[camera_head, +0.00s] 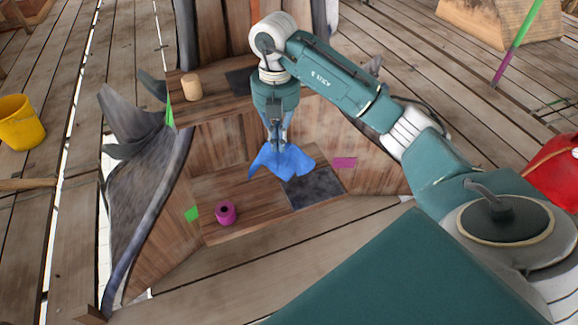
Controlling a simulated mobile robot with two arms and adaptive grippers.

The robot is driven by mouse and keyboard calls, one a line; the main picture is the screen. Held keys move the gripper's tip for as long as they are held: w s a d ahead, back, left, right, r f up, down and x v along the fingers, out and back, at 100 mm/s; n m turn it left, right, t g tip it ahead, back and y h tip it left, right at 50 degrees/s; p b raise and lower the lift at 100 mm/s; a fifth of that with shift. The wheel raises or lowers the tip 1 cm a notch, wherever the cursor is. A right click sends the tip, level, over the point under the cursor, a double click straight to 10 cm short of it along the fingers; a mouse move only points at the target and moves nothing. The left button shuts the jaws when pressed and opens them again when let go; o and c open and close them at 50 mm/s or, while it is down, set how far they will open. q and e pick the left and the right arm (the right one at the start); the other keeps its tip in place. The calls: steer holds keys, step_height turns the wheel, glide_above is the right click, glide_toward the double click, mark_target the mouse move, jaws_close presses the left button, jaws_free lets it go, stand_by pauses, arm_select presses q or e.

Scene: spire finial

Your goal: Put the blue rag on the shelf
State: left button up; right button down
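The blue rag (283,163) is a crumpled cloth in the middle of the head view. My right gripper (277,140) points down, with its fingertips at the top of the rag, and is shut on it. The rag hangs spread below the fingers, in front of the lower wooden shelf (245,200). I cannot tell whether its lower edge touches that shelf. A higher wooden shelf (212,104) shows behind. My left gripper is not in view.
A tan cylinder (192,87) stands on the higher shelf. Grey jagged pieces (143,165) flank the left side. A yellow bucket (20,122) is far left; a red object (555,172) is at right.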

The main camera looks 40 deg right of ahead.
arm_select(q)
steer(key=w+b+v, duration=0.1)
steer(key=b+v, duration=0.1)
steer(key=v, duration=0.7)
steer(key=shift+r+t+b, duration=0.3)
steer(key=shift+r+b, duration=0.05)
arm_select(e)
step_height(320, 180, down, 13)
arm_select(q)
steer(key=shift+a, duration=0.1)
arm_select(e)
steer(key=c, duration=1.3)
jaws_free()
steer(key=shift+r, duration=0.1)
steer(key=shift+o, duration=0.2)
step_height(320, 180, up, 12)
